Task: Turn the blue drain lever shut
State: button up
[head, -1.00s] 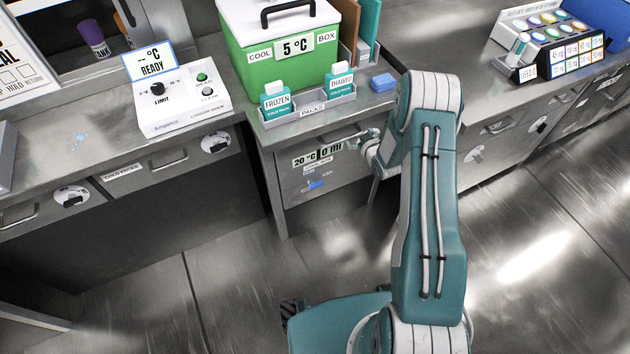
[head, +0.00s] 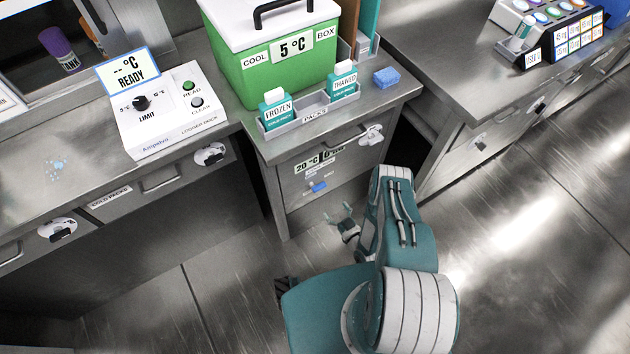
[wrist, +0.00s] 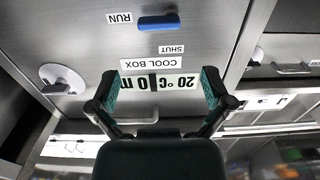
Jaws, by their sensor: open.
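The blue drain lever (head: 318,186) is on the front of the cabinet under the green cool box. In the wrist view, which shows labels upside down, the lever (wrist: 158,22) lies nearly level at the top. The RUN label (wrist: 119,17) is beside its left end, and the SHUT label (wrist: 172,49) is below it. I cannot tell which end is the pivot. My gripper (head: 339,212) is open and empty, low in front of the cabinet and apart from the lever. In the wrist view its spread fingers (wrist: 160,80) frame the display panel.
The display panel (wrist: 155,83) and COOL BOX label (wrist: 146,62) are near the lever. A white round latch (head: 371,135) is on the cabinet's upper right. The green cool box (head: 275,65), cold packs and blue sponge (head: 386,77) stand on top. Floor before the cabinet is open.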

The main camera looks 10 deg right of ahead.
aim_at(321, 189)
jog(key=x, duration=1)
jog(key=shift+w+f, duration=0.1)
jog(key=shift+w, duration=0.25)
jog(key=shift+c, duration=0.3)
jog(key=c, duration=0.9)
